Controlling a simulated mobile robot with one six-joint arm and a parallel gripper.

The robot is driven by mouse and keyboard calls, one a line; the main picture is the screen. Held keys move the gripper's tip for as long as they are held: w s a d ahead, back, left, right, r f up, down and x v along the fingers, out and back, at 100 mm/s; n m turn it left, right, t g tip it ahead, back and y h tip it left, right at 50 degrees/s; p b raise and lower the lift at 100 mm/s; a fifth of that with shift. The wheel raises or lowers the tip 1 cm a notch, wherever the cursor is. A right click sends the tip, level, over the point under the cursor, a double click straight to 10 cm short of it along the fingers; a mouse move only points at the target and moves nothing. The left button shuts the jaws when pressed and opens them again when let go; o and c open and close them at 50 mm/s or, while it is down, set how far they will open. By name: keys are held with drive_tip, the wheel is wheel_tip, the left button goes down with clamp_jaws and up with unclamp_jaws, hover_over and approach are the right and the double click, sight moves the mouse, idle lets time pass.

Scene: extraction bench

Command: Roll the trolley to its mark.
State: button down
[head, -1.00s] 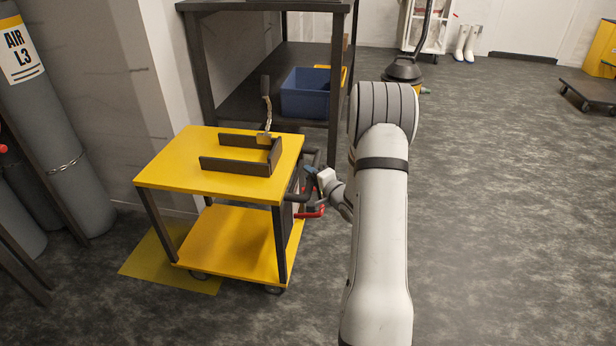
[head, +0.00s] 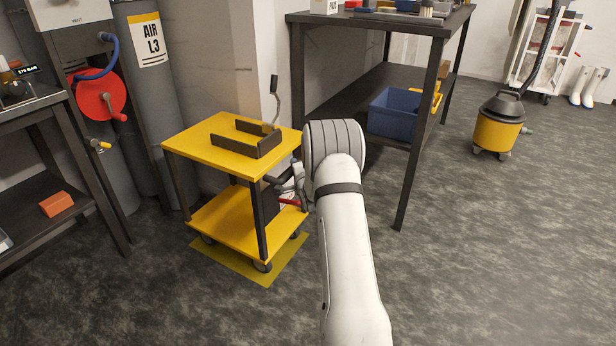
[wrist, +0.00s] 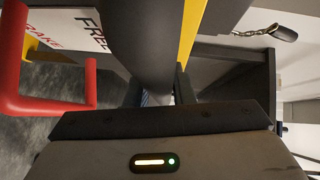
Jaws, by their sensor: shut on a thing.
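The yellow trolley (head: 215,152) stands upright on dark wheels, left of my arm. Its yellow floor mark (head: 265,272) shows under and in front of its lower shelf, with wheels over it; the trolley hides the rest. My gripper (head: 298,186) is at the trolley's right side, partly hidden by my arm. In the wrist view my gripper (wrist: 160,97) is shut on the thick dark handle (wrist: 142,45). The red brake lever (wrist: 90,100) is left of it, by a white label (wrist: 75,22) reading "FREE". A dark bracket (head: 258,147) sits on the trolley top.
Grey gas cylinders (head: 150,80) and a wall stand behind the trolley. A dark bench (head: 30,195) is at left. A shelved table (head: 405,150) with a blue bin (head: 395,112) is at right. A yellow vacuum (head: 499,130) stands farther right. Open floor lies at right and front.

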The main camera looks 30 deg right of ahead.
drive_tip(key=shift+w+d+r, duration=0.15)
drive_tip(key=shift+w+r, duration=0.05)
drive_tip(key=shift+w, duration=0.3)
drive_tip(key=c, duration=1.3)
unclamp_jaws()
drive_tip(key=shift+f, duration=0.1)
drive_tip(key=shift+o, duration=0.2)
drive_tip(key=p+v, duration=0.2)
drive_tip(key=v, duration=0.5)
drive_tip(key=shift+s+a, duration=0.2)
drive_tip(key=shift+s, duration=0.15)
